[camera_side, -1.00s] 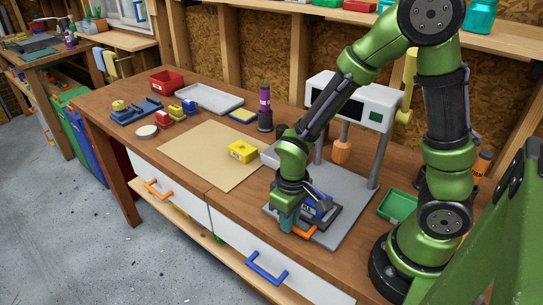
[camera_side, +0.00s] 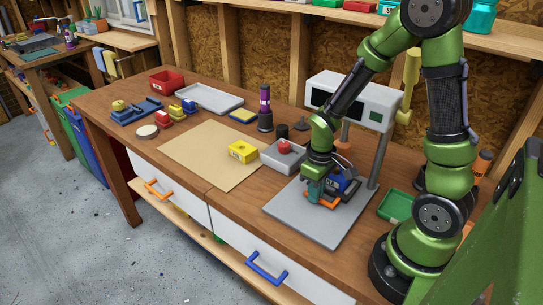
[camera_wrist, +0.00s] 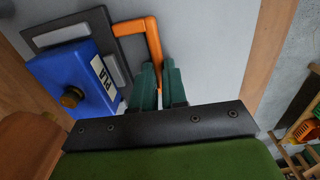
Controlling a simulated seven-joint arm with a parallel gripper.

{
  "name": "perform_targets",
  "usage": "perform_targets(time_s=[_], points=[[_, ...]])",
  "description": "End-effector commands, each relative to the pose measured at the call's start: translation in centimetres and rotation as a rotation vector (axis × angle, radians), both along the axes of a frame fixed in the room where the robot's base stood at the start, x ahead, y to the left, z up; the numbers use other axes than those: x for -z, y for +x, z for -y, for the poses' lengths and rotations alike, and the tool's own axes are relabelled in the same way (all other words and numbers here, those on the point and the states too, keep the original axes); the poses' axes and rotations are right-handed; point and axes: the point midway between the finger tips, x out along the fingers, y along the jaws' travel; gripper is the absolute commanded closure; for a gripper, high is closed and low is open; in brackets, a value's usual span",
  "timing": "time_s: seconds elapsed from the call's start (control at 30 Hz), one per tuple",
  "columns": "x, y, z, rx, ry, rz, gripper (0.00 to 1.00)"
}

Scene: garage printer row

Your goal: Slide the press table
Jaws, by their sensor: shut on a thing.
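The press table is a dark sliding plate (camera_wrist: 124,55) with an orange handle (camera_wrist: 154,42); it lies on the press's grey base (camera_side: 305,222). A blue block (camera_wrist: 72,75) marked "PLA" with a brass knob sits on the plate, and it also shows in the side view (camera_side: 343,184). My gripper (camera_wrist: 158,72) has its teal fingers closed at the orange handle. In the side view my gripper (camera_side: 315,196) is low over the base, in front of the press's white head (camera_side: 352,100). My arm partly hides the plate and the press's orange-brown ram (camera_side: 343,145).
A grey tray (camera_side: 270,157) with a red part stands left of the base. A yellow block (camera_side: 242,151) sits on the brown mat (camera_side: 190,158). A green tray (camera_side: 396,206) lies to the right, beyond a press post (camera_side: 379,155). The front of the base is bare.

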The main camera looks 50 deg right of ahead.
Motion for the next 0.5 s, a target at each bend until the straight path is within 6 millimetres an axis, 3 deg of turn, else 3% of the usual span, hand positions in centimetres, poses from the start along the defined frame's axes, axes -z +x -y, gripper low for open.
perform_targets(time_s=[0.1,0.4,0.43,0.5], points=[[-0.05,0.09,1.21,0.002,-0.001,0.005,1.00],[-0.07,0.08,1.64,-0.001,-0.006,0.006,1.00],[-0.07,0.09,1.66,-0.001,-0.006,0.006,0.86],[-0.07,0.10,1.66,0.000,-0.006,0.007,0.76]])
